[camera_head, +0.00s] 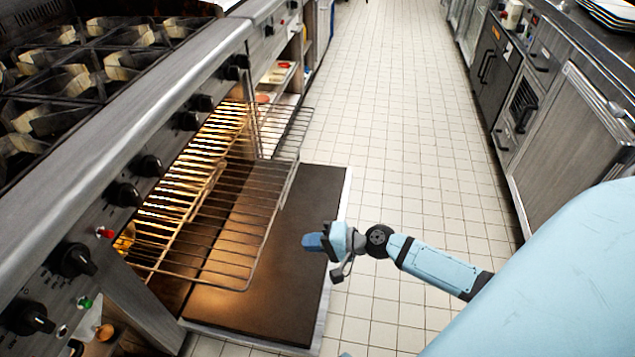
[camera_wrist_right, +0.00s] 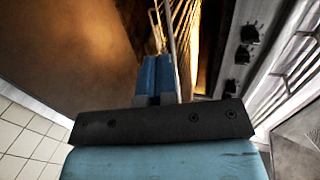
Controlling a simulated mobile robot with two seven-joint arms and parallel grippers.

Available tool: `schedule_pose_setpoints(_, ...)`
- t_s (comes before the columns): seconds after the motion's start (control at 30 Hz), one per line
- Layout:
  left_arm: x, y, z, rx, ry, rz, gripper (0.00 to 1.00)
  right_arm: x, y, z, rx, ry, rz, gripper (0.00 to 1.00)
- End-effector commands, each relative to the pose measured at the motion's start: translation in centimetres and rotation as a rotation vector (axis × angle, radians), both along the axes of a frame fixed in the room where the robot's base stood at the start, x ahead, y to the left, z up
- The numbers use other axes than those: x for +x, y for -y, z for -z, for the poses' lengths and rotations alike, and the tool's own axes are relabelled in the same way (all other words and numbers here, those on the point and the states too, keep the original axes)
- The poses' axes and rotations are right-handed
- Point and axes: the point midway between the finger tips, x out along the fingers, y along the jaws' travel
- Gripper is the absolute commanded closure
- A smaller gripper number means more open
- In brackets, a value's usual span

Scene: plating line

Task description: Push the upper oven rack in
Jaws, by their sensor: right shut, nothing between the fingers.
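A wire oven rack (camera_head: 262,222) sticks far out of the lit oven, above the open, lowered door (camera_head: 228,309). A second wire rack (camera_head: 296,136) sticks out behind it; I cannot tell for certain which one is higher. My right gripper (camera_head: 313,242) is shut and empty, a little to the right of the near rack's front edge, with a gap between them in the head view. In the right wrist view its blue fingers (camera_wrist_right: 158,76) are together, and a thin metal bar (camera_wrist_right: 171,38) shows just beyond the tips. My left gripper is not in view.
The stove front with black knobs (camera_head: 122,193) runs along the left, with burner grates (camera_head: 75,75) on top. Steel cabinets (camera_head: 570,130) line the right side. The tiled floor (camera_head: 400,130) between them is clear.

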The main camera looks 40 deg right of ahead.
Motion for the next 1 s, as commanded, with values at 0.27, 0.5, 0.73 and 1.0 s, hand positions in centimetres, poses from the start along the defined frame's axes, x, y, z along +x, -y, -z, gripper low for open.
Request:
schedule_pose_setpoints(0.27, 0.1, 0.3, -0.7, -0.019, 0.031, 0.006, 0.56, 4.4, -3.7, 1.5, 0.000, 0.004, 0.000, 1.00)
schedule_pose_setpoints(0.5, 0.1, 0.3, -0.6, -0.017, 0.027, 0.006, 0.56, 6.5, -5.5, 1.6, -0.001, 0.001, 0.001, 1.00)
schedule_pose_setpoints(0.73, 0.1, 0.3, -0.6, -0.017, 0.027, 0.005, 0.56, 6.8, -5.8, 1.6, -0.002, 0.000, 0.001, 1.00)
schedule_pose_setpoints(1.0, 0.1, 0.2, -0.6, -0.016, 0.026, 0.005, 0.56, 6.9, -5.9, 1.6, -0.002, 0.000, 0.001, 1.00)
